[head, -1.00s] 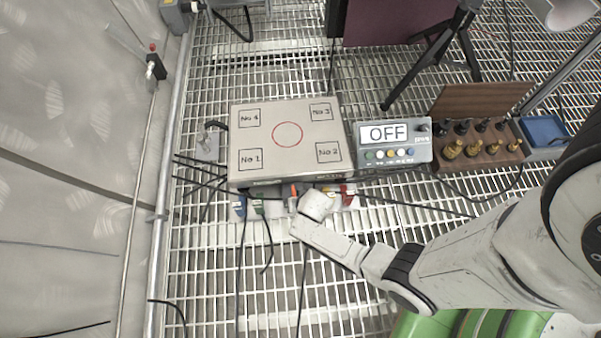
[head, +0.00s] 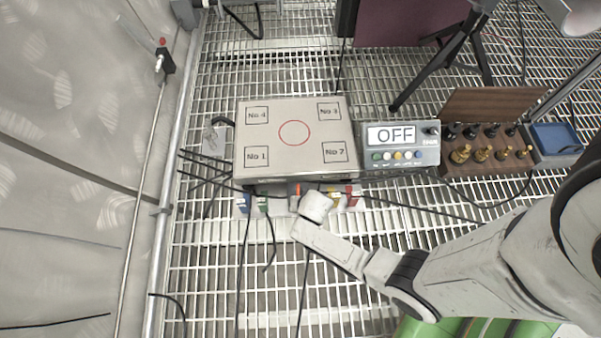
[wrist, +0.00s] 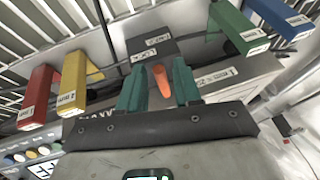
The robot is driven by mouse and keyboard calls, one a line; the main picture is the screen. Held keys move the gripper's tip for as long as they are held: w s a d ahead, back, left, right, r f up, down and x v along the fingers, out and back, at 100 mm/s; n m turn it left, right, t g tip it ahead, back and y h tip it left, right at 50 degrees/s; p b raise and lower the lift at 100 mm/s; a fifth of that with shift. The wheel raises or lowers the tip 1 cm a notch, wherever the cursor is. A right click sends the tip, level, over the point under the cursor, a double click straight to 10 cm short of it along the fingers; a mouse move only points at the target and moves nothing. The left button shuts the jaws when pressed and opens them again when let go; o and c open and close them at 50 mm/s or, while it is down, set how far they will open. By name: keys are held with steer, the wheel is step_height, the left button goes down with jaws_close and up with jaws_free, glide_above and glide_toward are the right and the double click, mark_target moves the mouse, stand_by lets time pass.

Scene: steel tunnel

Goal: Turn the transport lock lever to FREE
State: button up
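The lever (wrist: 161,80) is orange and sits on a dark grey block (wrist: 150,45) at the front side of the metal box (head: 294,106). In the head view the lever (head: 296,189) shows just left of my wrist. White labels lie on both sides of it; their wording is too small to read. My gripper (wrist: 159,78) has its two teal fingers apart, one on each side of the lever. Gaps show between lever and fingers, so I see no contact. In the head view the fingers are hidden behind my wrist.
Red (wrist: 37,95), yellow (wrist: 74,82), green (wrist: 236,28) and blue (wrist: 280,18) labelled pieces flank the lever. A panel reading OFF (head: 400,145) and a wooden rack of weights (head: 480,165) stand to the right. Cables cross the grating floor.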

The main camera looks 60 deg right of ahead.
steer(key=shift+o, duration=0.5)
steer(key=shift+r, duration=0.1)
steer(key=p+v, duration=0.6)
steer(key=v, duration=0.4)
steer(key=shift+s+r, duration=0.2)
steer(key=shift+r, duration=0.05)
steer(key=shift+a, duration=0.1)
steer(key=s+a+r+n+g+y+p, duration=0.1)
steer(key=s+r+n, duration=0.25)
steer(key=r, duration=0.55)
steer(key=s+r+n+g, duration=0.15)
steer(key=r+n, duration=0.25)
steer(key=r, duration=0.4)
steer(key=s+a+r+n+g+y+p, duration=0.1)
steer(key=s+r+n, duration=0.2)
steer(key=r, duration=0.6)
step_height(320, 180, up, 26)
steer(key=p, duration=2.5)
steer(key=shift+f+p, duration=0.2)
steer(key=shift+p, duration=0.15)
